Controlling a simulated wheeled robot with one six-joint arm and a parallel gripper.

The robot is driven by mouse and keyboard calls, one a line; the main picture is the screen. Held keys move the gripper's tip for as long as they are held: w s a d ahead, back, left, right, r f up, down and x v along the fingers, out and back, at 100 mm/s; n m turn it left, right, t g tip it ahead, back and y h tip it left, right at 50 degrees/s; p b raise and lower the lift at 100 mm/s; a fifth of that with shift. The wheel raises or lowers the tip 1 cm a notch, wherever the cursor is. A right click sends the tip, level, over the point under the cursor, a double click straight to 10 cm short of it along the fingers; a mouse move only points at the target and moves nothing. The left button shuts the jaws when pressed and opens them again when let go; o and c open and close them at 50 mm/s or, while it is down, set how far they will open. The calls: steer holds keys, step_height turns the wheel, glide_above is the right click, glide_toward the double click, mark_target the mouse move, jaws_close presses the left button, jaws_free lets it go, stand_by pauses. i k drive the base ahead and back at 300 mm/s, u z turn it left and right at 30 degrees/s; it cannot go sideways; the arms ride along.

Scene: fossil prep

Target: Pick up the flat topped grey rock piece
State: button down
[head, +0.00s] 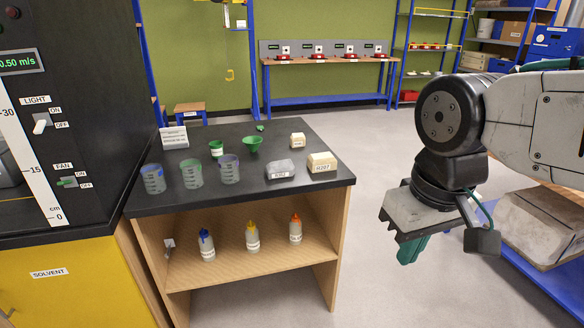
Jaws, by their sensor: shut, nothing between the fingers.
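A grey, flat-topped rock piece (281,167) with a small label on its front lies near the front right of the black bench top (200,200). A cream block (322,161) with a label sits just to its right, and a smaller cream block (297,141) stands behind. My gripper (411,250) hangs at the right, over the floor and clear of the bench, well apart from the grey piece. Its teal fingers point down and are shut with nothing between them; the arm partly hides them.
Clear graduated beakers (191,174) stand left of the grey piece, with green funnels (252,145) behind. Several bottles (252,236) stand on the shelf below. A large rock slab (541,226) lies at the right on a blue-framed stand. The floor between is free.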

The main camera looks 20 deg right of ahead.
mark_target(282, 169)
steer(key=u, duration=1.5)
steer(key=i, duration=1.3)
steer(key=z, duration=3.2)
